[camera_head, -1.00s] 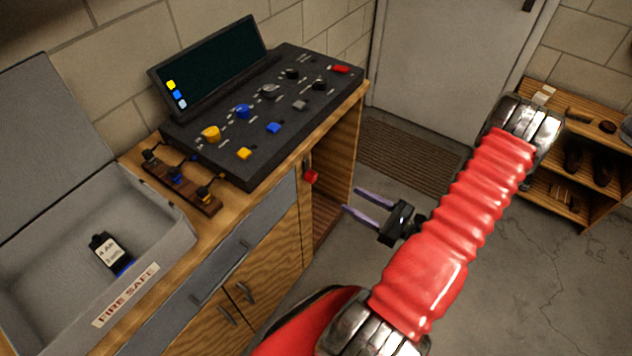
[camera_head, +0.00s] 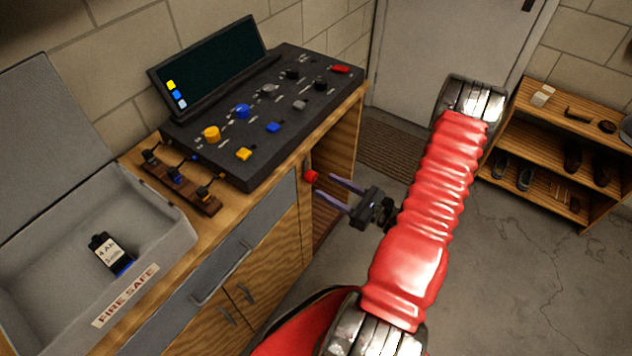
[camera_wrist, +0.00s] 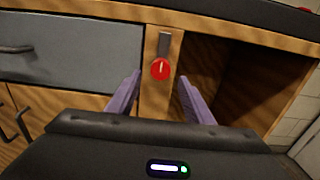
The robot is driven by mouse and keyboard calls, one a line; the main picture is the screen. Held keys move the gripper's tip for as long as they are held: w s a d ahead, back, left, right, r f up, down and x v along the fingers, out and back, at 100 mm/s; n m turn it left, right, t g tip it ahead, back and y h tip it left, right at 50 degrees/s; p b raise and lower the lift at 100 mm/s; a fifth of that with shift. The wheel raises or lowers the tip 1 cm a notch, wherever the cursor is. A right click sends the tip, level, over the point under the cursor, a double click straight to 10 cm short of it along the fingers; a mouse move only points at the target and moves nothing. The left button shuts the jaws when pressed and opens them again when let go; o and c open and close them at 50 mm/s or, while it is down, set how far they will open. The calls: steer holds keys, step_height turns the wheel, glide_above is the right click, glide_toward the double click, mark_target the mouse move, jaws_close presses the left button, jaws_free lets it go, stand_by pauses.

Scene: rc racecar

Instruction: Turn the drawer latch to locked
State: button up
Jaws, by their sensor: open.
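The drawer latch (camera_head: 311,176) is a red knob on the wooden post to the right of the grey drawer (camera_head: 240,245). In the wrist view the latch (camera_wrist: 160,69) is a round red disc with a pale line close to upright, below a grey plate (camera_wrist: 164,44). The drawer front (camera_wrist: 75,55) is to its left and looks closed. My gripper (camera_head: 325,188) is open and empty, in front of the post and close to the latch. In the wrist view its two purple fingers (camera_wrist: 156,88) stand apart on either side of the knob, which looks untouched.
A black control panel (camera_head: 275,105) with knobs and a screen stands on the bench. An open grey box (camera_head: 165,235) marked FIRE SAFE holds a battery (camera_head: 108,254). An open wooden compartment (camera_wrist: 235,75) is right of the latch. A shoe shelf (camera_head: 550,140) stands at the back right.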

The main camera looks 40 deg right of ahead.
mark_target(314, 180)
steer(key=shift+x, duration=2.55)
steer(key=c, duration=1)
steer(key=shift+a, duration=0.35)
steer(key=shift+c, duration=0.2)
steer(key=shift+d, duration=0.15)
